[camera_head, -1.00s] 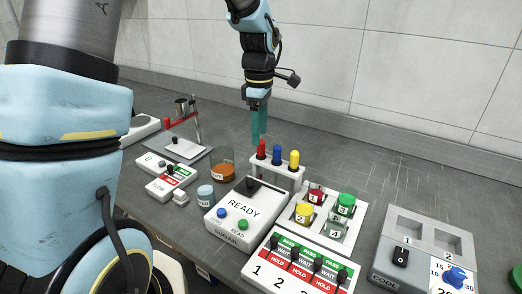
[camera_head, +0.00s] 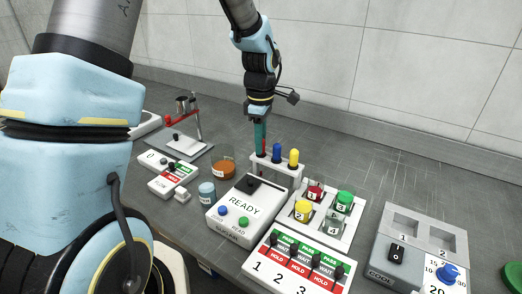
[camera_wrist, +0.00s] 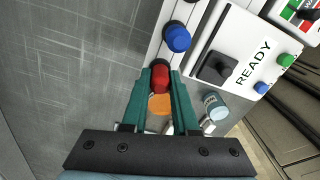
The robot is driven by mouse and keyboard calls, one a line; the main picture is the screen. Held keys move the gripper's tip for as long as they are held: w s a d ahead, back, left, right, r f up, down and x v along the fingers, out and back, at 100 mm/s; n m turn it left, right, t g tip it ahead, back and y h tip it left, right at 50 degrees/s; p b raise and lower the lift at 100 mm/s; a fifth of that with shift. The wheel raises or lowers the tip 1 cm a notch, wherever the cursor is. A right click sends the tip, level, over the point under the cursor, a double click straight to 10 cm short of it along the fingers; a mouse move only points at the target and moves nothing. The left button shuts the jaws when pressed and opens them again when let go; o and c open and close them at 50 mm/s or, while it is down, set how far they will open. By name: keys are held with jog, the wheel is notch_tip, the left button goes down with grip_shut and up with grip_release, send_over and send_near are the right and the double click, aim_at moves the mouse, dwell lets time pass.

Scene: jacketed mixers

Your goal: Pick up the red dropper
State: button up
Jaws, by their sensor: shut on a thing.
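The red dropper (camera_wrist: 160,78) stands in the leftmost place of the white rack (camera_head: 283,168), as the head view shows. My gripper (camera_head: 261,140) is over that place, pointing down, with its teal fingers around the dropper's red top. In the wrist view my gripper (camera_wrist: 161,80) has one finger on each side of the red top and is shut on it. In the head view the fingers hide most of the red dropper. A blue dropper (camera_head: 277,153) and a yellow dropper (camera_head: 293,158) stand beside it in the rack.
A grey READY box (camera_head: 238,212) stands in front of the rack. A beaker of orange liquid (camera_head: 222,167) is to the left. A white tray (camera_head: 334,232) with coloured-lidded jars is to the right. The bench behind the rack is clear.

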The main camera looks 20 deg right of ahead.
grip_shut()
notch_tip(320, 180, up, 10)
jog(key=shift+r+b, duration=0.1)
jog(key=shift+b, duration=1.1)
notch_tip(320, 180, up, 5)
jog(key=p, duration=0.3)
jog(key=shift+p, duration=0.4)
